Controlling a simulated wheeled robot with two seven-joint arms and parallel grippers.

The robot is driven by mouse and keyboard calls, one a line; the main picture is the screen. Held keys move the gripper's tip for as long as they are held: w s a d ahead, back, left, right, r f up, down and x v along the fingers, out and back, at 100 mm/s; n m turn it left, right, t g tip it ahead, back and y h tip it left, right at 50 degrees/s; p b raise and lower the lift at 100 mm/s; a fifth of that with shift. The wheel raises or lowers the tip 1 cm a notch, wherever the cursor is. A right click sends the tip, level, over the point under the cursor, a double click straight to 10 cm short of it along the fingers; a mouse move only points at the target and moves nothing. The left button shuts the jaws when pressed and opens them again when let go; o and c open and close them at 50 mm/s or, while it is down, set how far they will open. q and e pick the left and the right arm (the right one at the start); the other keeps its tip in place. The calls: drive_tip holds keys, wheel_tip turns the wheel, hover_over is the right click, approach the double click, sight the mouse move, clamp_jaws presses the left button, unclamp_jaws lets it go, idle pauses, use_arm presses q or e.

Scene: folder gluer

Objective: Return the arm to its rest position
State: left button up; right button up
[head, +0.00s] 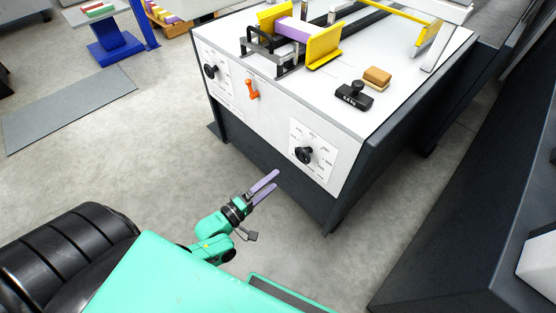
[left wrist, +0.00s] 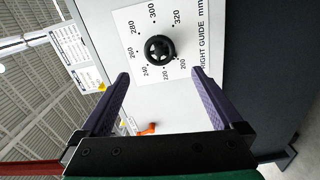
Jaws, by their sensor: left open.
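My left gripper (head: 264,188) is in the head view, low in front of the machine's front panel, with its two purple fingers apart and nothing between them. In the left wrist view the open fingers (left wrist: 160,90) point at the panel. A black knob (head: 304,155) on a white dial plate is on the panel's right part; it shows between and beyond the fingertips in the left wrist view (left wrist: 159,50), on the plate marked RIGHT GUIDE mm. The gripper is apart from the knob. My right gripper is not in view.
The machine's white top (head: 400,95) bears a black weight (head: 354,96), a tan block (head: 377,77) and yellow guides (head: 323,47). An orange lever (head: 252,90) and a second knob (head: 211,71) are on the panel. A dark cabinet (head: 480,200) stands at right.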

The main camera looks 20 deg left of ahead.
use_arm(q)
drive_tip(key=s+a+f+m+g+y+p, duration=0.35)
drive_tip(key=s+f+m+g, duration=0.2)
drive_tip(key=f, duration=0.45)
drive_tip(key=s+a+f+m+g+y+p, duration=0.2)
drive_tip(key=s+a+f+m+g+p, duration=0.15)
drive_tip(key=s+f, duration=0.5)
drive_tip(key=s+f+m+g, duration=0.3)
drive_tip(key=s, duration=0.4)
drive_tip(key=s+f+m+g+y+p, duration=0.1)
drive_tip(key=s+f+m+g, duration=0.2)
drive_tip(key=s, duration=0.5)
drive_tip(key=shift+s+f+g, duration=0.25)
drive_tip(key=shift+f+g, duration=0.05)
drive_tip(key=shift+f, duration=0.45)
